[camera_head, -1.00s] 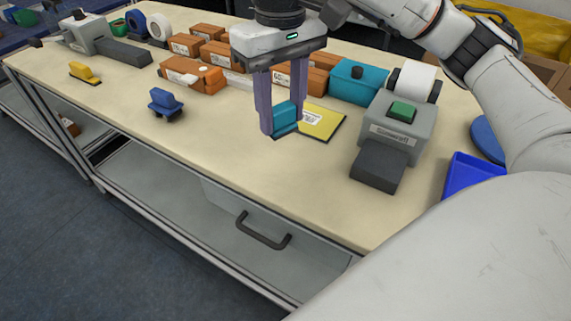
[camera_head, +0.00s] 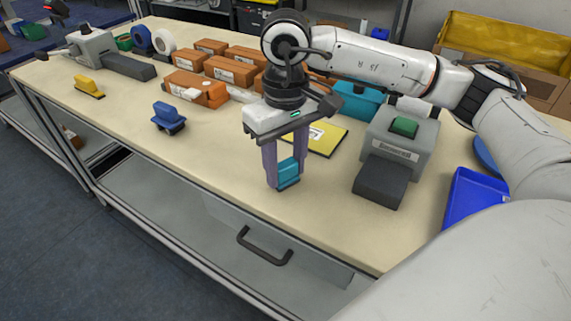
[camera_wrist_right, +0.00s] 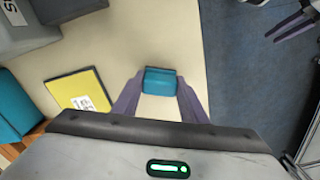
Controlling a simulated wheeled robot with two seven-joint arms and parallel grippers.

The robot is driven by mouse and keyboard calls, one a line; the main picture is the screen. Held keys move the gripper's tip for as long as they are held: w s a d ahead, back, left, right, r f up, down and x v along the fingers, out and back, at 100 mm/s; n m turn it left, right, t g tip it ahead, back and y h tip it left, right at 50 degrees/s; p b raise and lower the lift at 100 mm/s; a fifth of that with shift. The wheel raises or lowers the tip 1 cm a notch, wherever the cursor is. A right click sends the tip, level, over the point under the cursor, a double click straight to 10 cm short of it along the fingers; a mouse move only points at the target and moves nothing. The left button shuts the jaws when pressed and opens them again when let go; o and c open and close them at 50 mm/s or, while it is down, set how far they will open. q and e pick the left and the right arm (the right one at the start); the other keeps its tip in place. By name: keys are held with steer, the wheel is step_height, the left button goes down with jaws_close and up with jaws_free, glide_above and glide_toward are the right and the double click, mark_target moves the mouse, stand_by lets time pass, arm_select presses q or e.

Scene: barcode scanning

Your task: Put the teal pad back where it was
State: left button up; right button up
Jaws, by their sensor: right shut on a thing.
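The teal pad (camera_head: 288,172) is between the purple fingers of my right gripper (camera_head: 285,180), low over the front part of the table. The right gripper is shut on it. In the right wrist view the teal pad (camera_wrist_right: 160,81) shows between the two fingertips, with bare tabletop around it. I cannot tell whether its underside touches the table. A blue stamp-like piece (camera_head: 168,117) and a yellow one (camera_head: 89,87) stand to the left on the table. In the right wrist view another gripper's fingers (camera_wrist_right: 292,22) show at the top right, probably my left one; the head view does not show it.
A yellow booklet with a label (camera_head: 322,138) lies behind the gripper. A grey label printer (camera_head: 400,150) stands to its right, with a blue tray (camera_head: 470,200) beyond. Orange boxes (camera_head: 195,87) and a teal box (camera_head: 360,103) are behind. The front tabletop left of the gripper is clear.

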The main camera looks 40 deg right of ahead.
mark_target(286, 164)
steer(key=shift+f, duration=0.25)
steer(key=o, duration=1.1)
steer(key=shift+r, duration=0.15)
step_height(286, 164, up, 12)
steer(key=p, duration=0.1)
steer(key=shift+r, duration=0.15)
